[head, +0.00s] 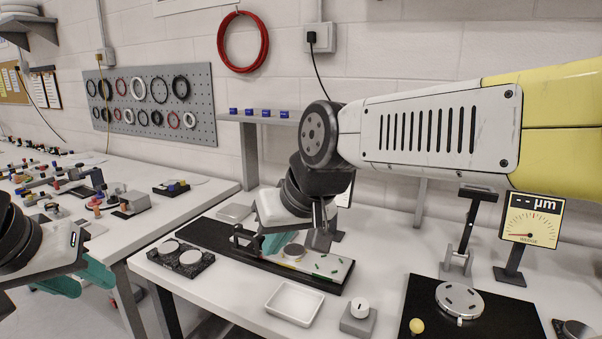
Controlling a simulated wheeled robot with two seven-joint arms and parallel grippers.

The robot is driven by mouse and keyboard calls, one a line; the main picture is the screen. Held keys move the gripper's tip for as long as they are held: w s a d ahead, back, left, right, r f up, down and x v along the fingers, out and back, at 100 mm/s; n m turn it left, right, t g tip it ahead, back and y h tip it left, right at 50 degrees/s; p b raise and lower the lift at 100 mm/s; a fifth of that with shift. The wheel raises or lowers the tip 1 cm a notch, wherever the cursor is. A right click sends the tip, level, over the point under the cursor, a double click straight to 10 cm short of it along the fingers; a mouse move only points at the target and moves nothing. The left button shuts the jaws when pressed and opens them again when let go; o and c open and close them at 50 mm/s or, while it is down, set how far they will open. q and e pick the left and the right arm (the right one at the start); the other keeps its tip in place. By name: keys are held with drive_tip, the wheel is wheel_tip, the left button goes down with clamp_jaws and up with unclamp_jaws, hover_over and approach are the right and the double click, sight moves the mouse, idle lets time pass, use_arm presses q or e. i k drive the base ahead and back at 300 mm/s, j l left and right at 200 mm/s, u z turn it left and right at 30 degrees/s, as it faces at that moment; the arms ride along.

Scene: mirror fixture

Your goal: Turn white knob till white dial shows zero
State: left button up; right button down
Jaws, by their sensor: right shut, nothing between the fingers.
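The white knob (360,307) sits on a small grey block (357,322) at the front edge of the bench. A small display with a white edge (345,196) shows behind my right wrist; its face is hidden, so I cannot read it. My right gripper (272,244) is shut and empty above the black rail, up and left of the knob. My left gripper (80,283) hangs at the lower left, its teal fingers apart and empty, far from the knob.
A white tray (294,303) lies just left of the knob. A black rail (210,237) carries a plate with a round disc behind it. A black plate (425,290) with a metal disc and yellow ball lies to the right. My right arm crosses the upper right.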

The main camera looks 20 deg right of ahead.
sight(360, 306)
drive_tip(key=z, duration=1.1)
